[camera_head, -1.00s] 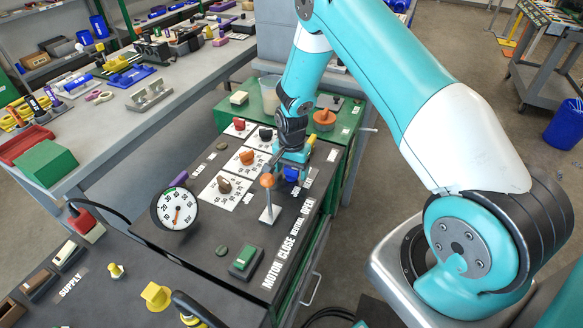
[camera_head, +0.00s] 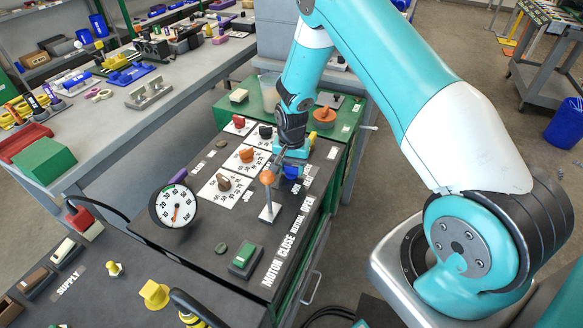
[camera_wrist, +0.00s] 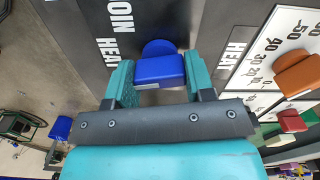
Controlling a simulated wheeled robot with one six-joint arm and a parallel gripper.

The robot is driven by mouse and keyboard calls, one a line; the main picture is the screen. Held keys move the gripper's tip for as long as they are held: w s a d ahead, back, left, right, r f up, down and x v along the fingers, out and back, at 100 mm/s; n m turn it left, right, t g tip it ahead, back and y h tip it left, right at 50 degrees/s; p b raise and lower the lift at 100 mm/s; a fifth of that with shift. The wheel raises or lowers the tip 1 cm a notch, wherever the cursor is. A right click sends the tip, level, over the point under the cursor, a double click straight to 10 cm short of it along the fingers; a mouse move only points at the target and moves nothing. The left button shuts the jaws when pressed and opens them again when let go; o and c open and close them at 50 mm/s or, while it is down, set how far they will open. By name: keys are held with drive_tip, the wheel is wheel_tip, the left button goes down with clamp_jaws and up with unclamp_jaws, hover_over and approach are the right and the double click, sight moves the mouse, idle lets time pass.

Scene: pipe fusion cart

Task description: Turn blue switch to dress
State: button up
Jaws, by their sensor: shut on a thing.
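The blue switch (camera_wrist: 160,70) sits between the two teal fingers of my gripper (camera_wrist: 160,82) in the wrist view. It has a rounded back and a block-like handle, and the fingers are shut on the handle. In the head view the blue switch (camera_head: 291,172) shows just below my gripper (camera_head: 292,156), on the dark panel top. I cannot read a "dress" label.
An orange-knobbed lever (camera_head: 267,179) stands close in front of my gripper. Orange (camera_head: 247,155) and brown (camera_head: 224,183) knobs on white dials lie to the left. A pressure gauge (camera_head: 175,206) and a green button (camera_head: 243,257) are nearer on the panel.

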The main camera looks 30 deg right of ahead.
sight(291, 165)
drive_tip(key=n+b, duration=0.1)
drive_tip(key=n, duration=0.3)
drive_tip(key=shift+n+b, duration=0.55)
drive_tip(key=shift+n, duration=1.25)
drive_tip(key=shift+w+n, duration=0.1)
drive_tip(key=shift+n, duration=0.2)
drive_tip(key=o, duration=0.9)
wheel_tip(291, 165, up, 18)
drive_tip(key=shift+f+b, duration=0.25)
drive_tip(key=shift+b, duration=0.7)
drive_tip(key=s+a+r+n+y, duration=0.2)
drive_tip(key=s+a+r+n, duration=0.2)
drive_tip(key=s+a+r, duration=0.55)
drive_tip(key=s+a+n, duration=0.1)
drive_tip(key=s+a, duration=0.2)
drive_tip(key=s, duration=0.3)
drive_tip(key=s+a+r+n+y, duration=0.1)
drive_tip(key=s+a, duration=0.1)
drive_tip(key=s, duration=0.4)
drive_tip(key=s+a+r+n+y, duration=0.1)
drive_tip(key=s+a+n, duration=0.1)
drive_tip(key=s, duration=0.4)
drive_tip(key=shift+s+a, duration=0.25)
drive_tip(key=shift+a, duration=0.6)
